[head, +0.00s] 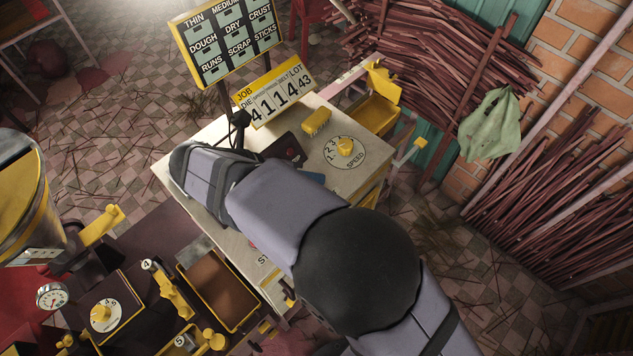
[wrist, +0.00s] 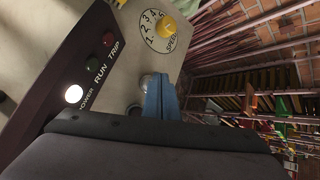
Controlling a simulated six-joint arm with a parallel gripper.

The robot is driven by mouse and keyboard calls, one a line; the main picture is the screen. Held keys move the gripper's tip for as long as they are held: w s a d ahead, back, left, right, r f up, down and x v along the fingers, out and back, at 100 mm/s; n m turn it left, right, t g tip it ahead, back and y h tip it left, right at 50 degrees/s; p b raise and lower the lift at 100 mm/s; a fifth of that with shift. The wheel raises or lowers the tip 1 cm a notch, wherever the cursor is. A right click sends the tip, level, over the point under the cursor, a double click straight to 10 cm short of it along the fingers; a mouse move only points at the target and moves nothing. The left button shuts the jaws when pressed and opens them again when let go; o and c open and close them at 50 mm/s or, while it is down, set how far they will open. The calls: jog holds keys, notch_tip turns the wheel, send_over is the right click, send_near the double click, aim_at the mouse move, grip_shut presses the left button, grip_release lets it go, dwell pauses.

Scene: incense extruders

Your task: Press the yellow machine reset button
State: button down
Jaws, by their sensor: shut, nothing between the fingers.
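In the wrist view my gripper (wrist: 158,78) shows as blue fingers, shut and empty, above the pale machine top (wrist: 125,60). A round grey metallic piece (wrist: 147,80) lies right beside the fingertips and is partly hidden by them. I cannot tell whether they touch it. No yellow reset button can be made out for certain. The yellow knob (wrist: 165,25) sits on the SPEED dial, beyond the fingertips; it also shows in the head view (head: 345,147). In the head view my arm covers part of the machine top (head: 335,182), and a blue patch shows beside the arm.
A dark panel carries a lit white POWER lamp (wrist: 74,94), a green RUN lamp (wrist: 92,61) and a red TRIP lamp (wrist: 108,39). A yellow brush-like block (head: 317,121) and a number sign (head: 273,95) stand behind. A second machine with a brown tray (head: 215,285) stands lower left.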

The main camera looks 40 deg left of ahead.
jog(key=shift+f, duration=0.5)
dwell(0.5)
jog(key=shift+r, duration=0.15)
jog(key=shift+r+p, duration=0.85)
jog(key=shift+p, duration=0.4)
notch_tip(320, 180, up, 5)
jog(key=p, duration=0.5)
dwell(0.6)
